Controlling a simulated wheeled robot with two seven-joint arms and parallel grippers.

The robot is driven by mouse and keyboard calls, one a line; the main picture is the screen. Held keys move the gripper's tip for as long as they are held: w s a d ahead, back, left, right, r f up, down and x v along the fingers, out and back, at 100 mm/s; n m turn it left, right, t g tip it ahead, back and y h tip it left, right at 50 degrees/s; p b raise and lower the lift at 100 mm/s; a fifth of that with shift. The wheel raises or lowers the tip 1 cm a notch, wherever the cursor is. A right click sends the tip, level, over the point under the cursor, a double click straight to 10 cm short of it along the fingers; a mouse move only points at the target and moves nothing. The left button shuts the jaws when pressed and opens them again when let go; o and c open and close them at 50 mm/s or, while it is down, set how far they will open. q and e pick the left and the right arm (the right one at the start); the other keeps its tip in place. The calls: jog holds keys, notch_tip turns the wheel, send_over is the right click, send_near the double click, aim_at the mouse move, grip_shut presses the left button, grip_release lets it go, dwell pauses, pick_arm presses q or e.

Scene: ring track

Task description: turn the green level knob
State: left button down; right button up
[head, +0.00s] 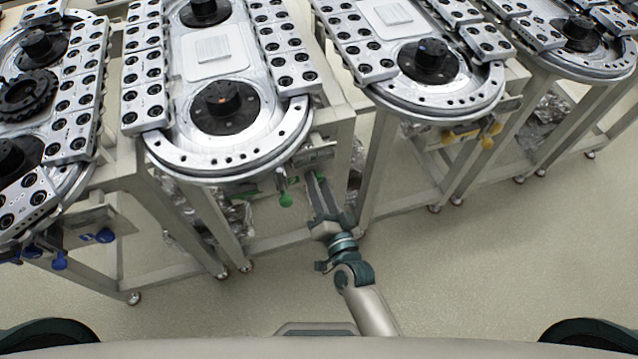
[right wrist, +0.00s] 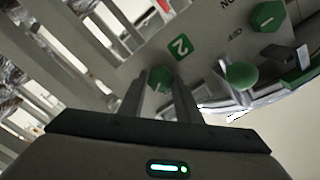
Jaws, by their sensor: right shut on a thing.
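My right gripper (head: 316,180) reaches up from below to the front panel under the second ring track from the left. A second green faceted knob (right wrist: 268,16) sits further along the panel. A round green ball knob (right wrist: 241,74) sticks out beside the gripper; it also shows in the head view (head: 285,200). My left gripper is not in view.
The track (head: 230,160) overhangs the panel on a pale metal frame with legs (head: 215,235). Neighbouring tracks have blue knobs (head: 104,236) at left and yellow knobs (head: 487,142) at right. Crinkled clear wrapping (head: 190,205) lies under the frame. The floor (head: 500,270) in front is clear.

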jog(key=o, duration=1.1)
jog(key=shift+c, duration=0.2)
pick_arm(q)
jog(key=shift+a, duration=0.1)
pick_arm(e)
jog(key=shift+s, duration=0.1)
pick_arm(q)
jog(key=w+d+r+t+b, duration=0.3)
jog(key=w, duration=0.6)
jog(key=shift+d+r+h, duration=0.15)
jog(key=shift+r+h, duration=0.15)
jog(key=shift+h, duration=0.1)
pick_arm(e)
jog(key=v, duration=1.7)
